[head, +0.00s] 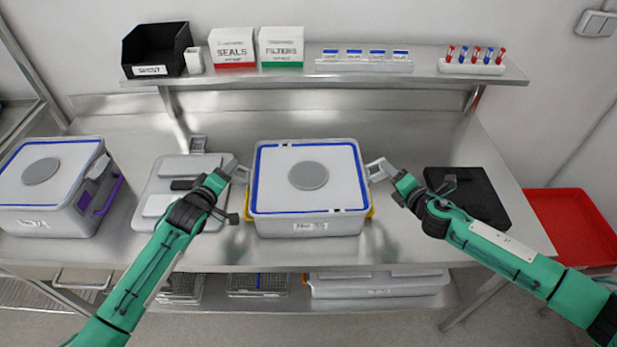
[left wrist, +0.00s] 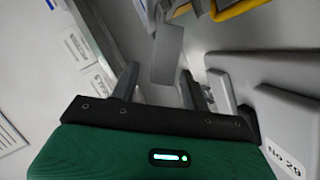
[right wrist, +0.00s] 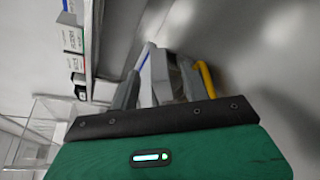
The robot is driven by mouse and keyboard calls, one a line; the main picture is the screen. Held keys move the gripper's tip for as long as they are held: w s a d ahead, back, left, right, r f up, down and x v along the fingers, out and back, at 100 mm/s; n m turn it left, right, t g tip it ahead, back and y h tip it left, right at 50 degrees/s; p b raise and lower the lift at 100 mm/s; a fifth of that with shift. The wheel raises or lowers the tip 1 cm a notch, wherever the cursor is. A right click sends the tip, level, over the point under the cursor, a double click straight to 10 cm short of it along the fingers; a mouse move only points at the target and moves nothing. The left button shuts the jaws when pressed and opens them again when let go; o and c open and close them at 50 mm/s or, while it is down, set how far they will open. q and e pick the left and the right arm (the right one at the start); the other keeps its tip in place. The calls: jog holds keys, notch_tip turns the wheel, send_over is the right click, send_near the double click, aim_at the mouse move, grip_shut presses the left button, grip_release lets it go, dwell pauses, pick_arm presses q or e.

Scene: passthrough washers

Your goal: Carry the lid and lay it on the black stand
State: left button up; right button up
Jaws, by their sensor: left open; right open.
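The lid (head: 280,180) is a white-grey plate with a blue border and a grey disc (head: 309,175). It lies level on a grey container (head: 275,227) in the middle of the table. Grey handle pieces stick out at its left and right sides. My left gripper (head: 231,174) is open at the left handle; in the left wrist view a grey bar (left wrist: 168,52) shows between its fingers. My right gripper (head: 392,174) is open at the right handle; in the right wrist view a grey bar (right wrist: 160,76) shows between its fingers. The black stand (head: 482,199) is flat, at the table's right, partly behind my right arm.
A similar lidded container (head: 45,215) with a purple latch stands at the far left. A grey case (head: 158,185) lies under my left forearm. A shelf (head: 300,74) with boxes and vials runs along the back. A red tray (head: 577,215) is beyond the table's right edge.

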pick_arm(q)
jog(key=shift+x, duration=1.15)
pick_arm(e)
jog(key=shift+x, duration=1.2)
pick_arm(q)
grip_shut()
pick_arm(e)
grip_shut()
jog(key=shift+r, duration=0.1)
